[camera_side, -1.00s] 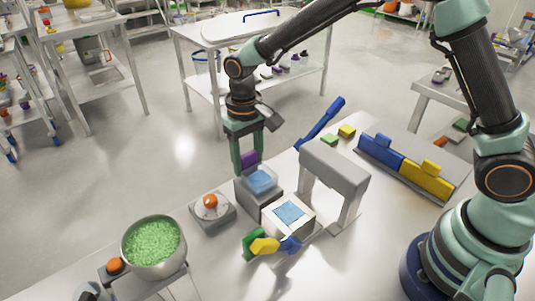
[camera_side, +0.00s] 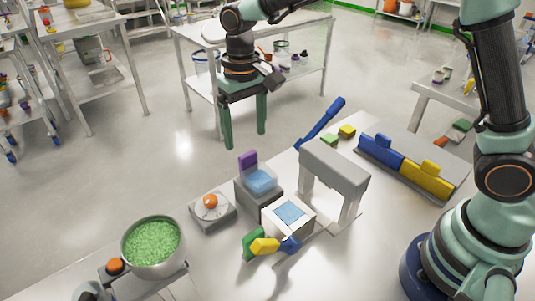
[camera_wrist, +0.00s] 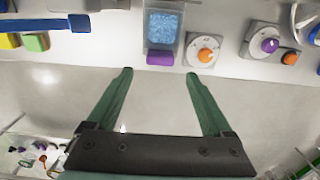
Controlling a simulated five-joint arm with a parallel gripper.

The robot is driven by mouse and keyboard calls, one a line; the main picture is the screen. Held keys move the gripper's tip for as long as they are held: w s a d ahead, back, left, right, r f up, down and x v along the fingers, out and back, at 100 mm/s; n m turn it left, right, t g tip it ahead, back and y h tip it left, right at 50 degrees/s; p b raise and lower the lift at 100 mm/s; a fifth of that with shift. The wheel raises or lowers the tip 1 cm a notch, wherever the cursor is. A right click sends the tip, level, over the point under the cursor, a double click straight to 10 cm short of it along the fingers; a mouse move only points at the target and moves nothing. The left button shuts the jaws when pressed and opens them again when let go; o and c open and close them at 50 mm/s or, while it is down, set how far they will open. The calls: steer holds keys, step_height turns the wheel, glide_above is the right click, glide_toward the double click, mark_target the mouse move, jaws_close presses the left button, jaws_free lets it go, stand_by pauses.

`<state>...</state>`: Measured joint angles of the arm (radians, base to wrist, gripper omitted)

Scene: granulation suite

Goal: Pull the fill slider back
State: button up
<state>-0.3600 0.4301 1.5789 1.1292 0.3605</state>
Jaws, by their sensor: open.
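A grey box (camera_side: 258,190) with a blue top window stands on the table in the side view. A purple tab (camera_side: 248,160) stands upright at its back edge. In the wrist view the purple tab (camera_wrist: 160,58) is at the near end of the box, with blue granules (camera_wrist: 163,28) showing inside. My gripper (camera_side: 245,140) is open and empty, above and behind the tab, clear of it. In the wrist view my gripper (camera_wrist: 159,73) has its two green fingers spread wide, with the tab lying between their tips in the picture.
A dial with an orange knob (camera_side: 210,203) is left of the box. A white block (camera_side: 289,214) and a grey arch (camera_side: 335,170) stand to its right. A bowl of green granules (camera_side: 153,243) is front left. Blue and yellow blocks (camera_side: 405,168) lie back right.

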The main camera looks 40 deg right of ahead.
step_height(320, 180, up, 5)
steer(key=shift+f, duration=0.2)
steer(key=s+d+r+t, duration=0.1)
steer(key=s+d+t, duration=0.1)
steer(key=s+d, duration=0.5)
steer(key=s+d+r+t, duration=0.2)
steer(key=s+d+t, duration=0.1)
steer(key=s+d, duration=0.4)
steer(key=shift+d+r+t, duration=0.3)
steer(key=shift+d, duration=0.7)
